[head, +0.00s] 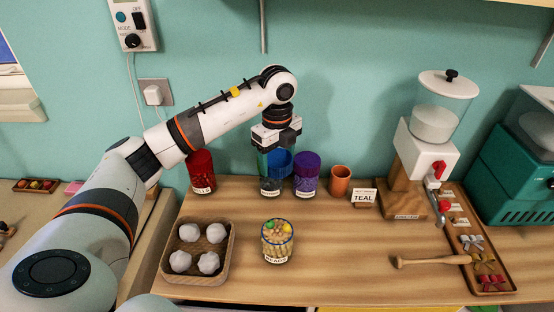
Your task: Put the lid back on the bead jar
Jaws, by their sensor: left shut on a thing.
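The bead jar (277,243) stands open on the wooden counter, in front of the row of jars. It is a clear, blue-rimmed jar filled with pale, yellow and green beads, with a white label on its front. My left gripper (277,144) points down above the back row, behind and above the bead jar. It is shut on a blue round piece (281,163), which looks like the lid. The piece hangs in front of part of a labelled jar, and its lower edge is hard to make out. My right gripper is not in view.
A red jar (201,172), a purple jar (307,176) and an orange cup (340,180) stand along the back. A basket (225,270) of white lumps sits left of the bead jar.

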